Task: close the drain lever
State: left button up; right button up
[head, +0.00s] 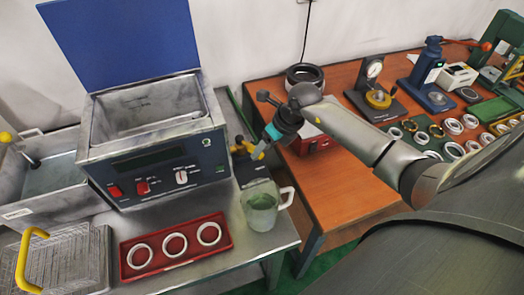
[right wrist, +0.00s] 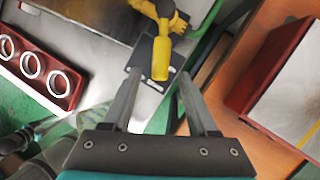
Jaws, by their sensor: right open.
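The yellow drain lever (head: 257,153) is at the right side of the blue ultrasonic cleaner (head: 160,160), low by its front corner. In the right wrist view the lever (right wrist: 161,58) points towards me from a yellow valve body (right wrist: 160,12). My right gripper (head: 264,148) is open and close to the lever. In the right wrist view its two fingers (right wrist: 162,78) reach to either side of the lever's end, with gaps showing; whether they touch it I cannot tell. My left gripper is not in view.
A glass jug (head: 262,210) with greenish liquid stands below the valve. A red tray (head: 150,257) with three white rings lies in front of the cleaner. A wire basket (head: 65,265) stands at left. The wooden table (head: 350,195) at right holds gauges and rings.

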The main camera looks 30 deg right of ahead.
jog(key=shift+x, duration=0.9)
grip_shut()
dwell(0.9)
